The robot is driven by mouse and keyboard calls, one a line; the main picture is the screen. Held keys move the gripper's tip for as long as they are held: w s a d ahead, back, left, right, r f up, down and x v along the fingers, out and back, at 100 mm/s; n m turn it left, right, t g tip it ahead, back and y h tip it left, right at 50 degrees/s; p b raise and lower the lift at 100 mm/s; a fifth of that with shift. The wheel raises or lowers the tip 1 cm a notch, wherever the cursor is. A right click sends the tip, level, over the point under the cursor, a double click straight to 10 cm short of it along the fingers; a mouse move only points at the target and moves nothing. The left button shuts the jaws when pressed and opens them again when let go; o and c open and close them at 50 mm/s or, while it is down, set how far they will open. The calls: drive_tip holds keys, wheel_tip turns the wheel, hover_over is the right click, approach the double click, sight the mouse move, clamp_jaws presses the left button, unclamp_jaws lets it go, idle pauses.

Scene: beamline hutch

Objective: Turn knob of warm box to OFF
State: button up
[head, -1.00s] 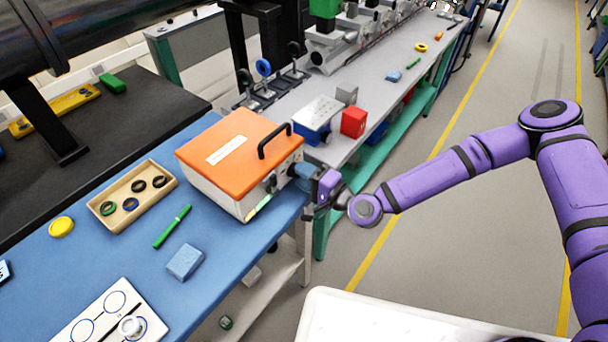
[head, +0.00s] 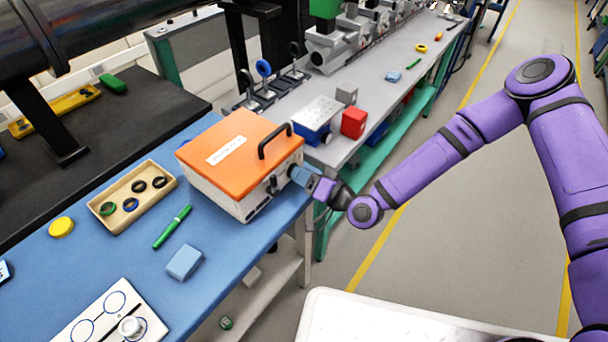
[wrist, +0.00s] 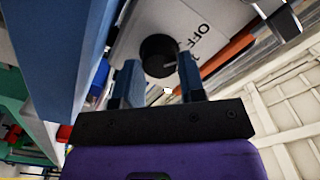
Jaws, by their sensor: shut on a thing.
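The warm box (head: 215,185) is a white case with an orange lid and a black handle, on the blue bench top. My gripper (head: 299,174) is at its right-hand side, with blue fingers against that face. In the wrist view the round black knob (wrist: 158,54) sits between the tips of my gripper (wrist: 159,72), which is shut on it. The word OFF (wrist: 200,32) is printed on the white panel beside the knob. Which way the knob points is hard to tell. In the head view my gripper hides the knob.
A wooden tray with rings (head: 118,222), a green pen (head: 172,227) and a light blue block (head: 184,262) lie left of the box. A red cube (head: 353,123) stands on the grey bench behind. The floor aisle at the right is clear.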

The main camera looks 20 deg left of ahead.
drive_tip(key=shift+f, duration=0.1)
idle(0.3)
drive_tip(key=o, duration=0.9)
drive_tip(key=shift+o, duration=0.2)
drive_tip(key=v, duration=1)
drive_tip(key=shift+s+d, duration=0.15)
drive_tip(key=shift+d, duration=0.25)
drive_tip(key=shift+n, duration=0.4)
